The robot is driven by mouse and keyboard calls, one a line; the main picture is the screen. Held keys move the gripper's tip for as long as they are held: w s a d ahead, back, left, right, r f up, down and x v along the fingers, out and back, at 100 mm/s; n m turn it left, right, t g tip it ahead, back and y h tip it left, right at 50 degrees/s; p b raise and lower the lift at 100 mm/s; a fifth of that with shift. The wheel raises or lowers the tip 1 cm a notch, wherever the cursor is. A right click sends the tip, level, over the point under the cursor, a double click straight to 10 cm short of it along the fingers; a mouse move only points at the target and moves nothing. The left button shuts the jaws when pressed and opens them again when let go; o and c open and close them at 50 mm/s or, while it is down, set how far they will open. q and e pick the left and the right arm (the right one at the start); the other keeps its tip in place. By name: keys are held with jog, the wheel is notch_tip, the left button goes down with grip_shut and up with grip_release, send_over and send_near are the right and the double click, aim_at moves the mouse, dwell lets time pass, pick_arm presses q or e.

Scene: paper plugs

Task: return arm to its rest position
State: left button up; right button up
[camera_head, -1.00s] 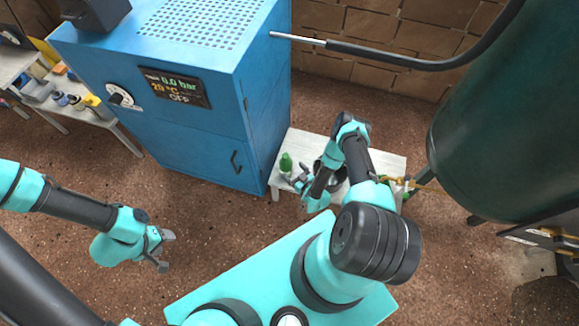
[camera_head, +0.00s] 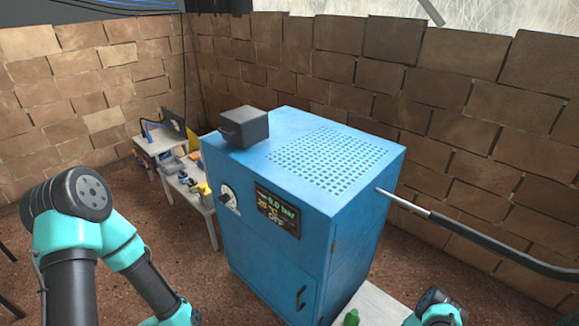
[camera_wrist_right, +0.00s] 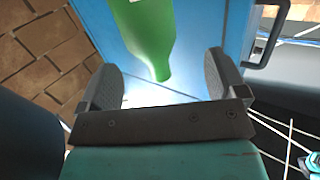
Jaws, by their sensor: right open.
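My right gripper (camera_wrist_right: 162,62) shows in the right wrist view with its two dark fingers spread wide and nothing held. A green bottle (camera_wrist_right: 148,30) stands out beyond the fingertips, its narrow end pointing toward the gap. It touches neither finger that I can see. In the head view only the top of the green bottle (camera_head: 351,318) shows at the bottom edge, beside a teal and black part of my right arm. The right gripper itself is out of that view. My left arm rises at the left of the head view; its gripper is cut off below the frame.
A blue cabinet (camera_head: 270,250) with a display and a dark box (camera_head: 245,127) on top fills the middle. A pale table (camera_head: 372,303) stands at its right foot. A dark hose (camera_head: 500,245) runs out to the right. A cluttered shelf (camera_head: 185,195) stands behind left.

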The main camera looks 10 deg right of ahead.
jog(key=a+r+g+y, duration=0.2)
jog(key=a+r+g, duration=0.4)
jog(key=r+g, duration=0.45)
jog(key=s+a+r+m+g, duration=0.1)
jog(key=s+r+g, duration=0.1)
jog(key=s+r, duration=0.3)
jog(key=s+a+r+m+g, duration=0.2)
jog(key=s+r, duration=0.3)
jog(key=r, duration=0.7)
jog(key=shift+s+a+g, duration=0.2)
jog(key=shift+a+g, duration=0.1)
jog(key=shift+g, duration=0.25)
jog(key=shift+r, duration=0.1)
